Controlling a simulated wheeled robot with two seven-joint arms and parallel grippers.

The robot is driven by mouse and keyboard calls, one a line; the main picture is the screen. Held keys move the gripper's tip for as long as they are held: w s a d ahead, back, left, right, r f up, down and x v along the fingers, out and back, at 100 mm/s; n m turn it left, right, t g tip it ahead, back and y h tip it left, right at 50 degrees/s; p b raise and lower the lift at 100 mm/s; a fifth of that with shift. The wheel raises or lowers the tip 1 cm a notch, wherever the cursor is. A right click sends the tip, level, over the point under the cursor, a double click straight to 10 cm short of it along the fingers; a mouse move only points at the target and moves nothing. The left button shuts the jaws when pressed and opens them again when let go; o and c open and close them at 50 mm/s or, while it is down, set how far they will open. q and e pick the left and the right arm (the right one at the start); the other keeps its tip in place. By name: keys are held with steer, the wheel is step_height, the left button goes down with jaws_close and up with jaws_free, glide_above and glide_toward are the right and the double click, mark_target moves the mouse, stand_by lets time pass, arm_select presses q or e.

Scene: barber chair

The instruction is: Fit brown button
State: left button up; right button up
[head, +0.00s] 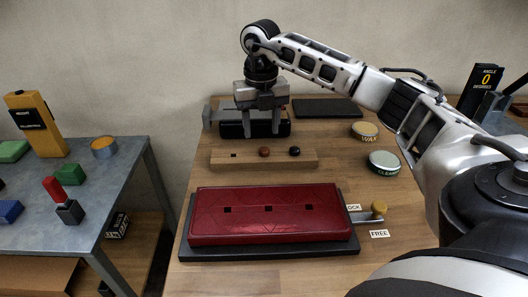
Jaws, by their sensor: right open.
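The brown button (264,152) sits on a wooden strip (220,162), in its middle place. A dark button (295,151) sits to its right, and a small square hole shows at the strip's left. A red tufted cushion (213,231) lies on a black base nearer to me, with three dark square holes in a row across its top. My right gripper (261,134) points down, open, with nothing between its fingers. In the picture its fingertips are just above the brown button, in front of a black box. My left gripper is not in view.
A yellow-knobbed latch (378,208) with LOCK and FREE labels is at the cushion's right. WAX (364,131) and CLEAN (384,162) tins stand at right. A black mat (328,108) lies behind. A grey table (120,165) with coloured blocks stands at left, across a gap.

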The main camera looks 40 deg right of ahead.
mark_target(264, 149)
steer(key=f, duration=0.4)
steer(key=shift+s+d+f, duration=0.15)
steer(key=shift+s+f, duration=0.05)
steer(key=shift+s, duration=0.15)
steer(key=shift+f, duration=0.5)
steer(key=c, duration=1)
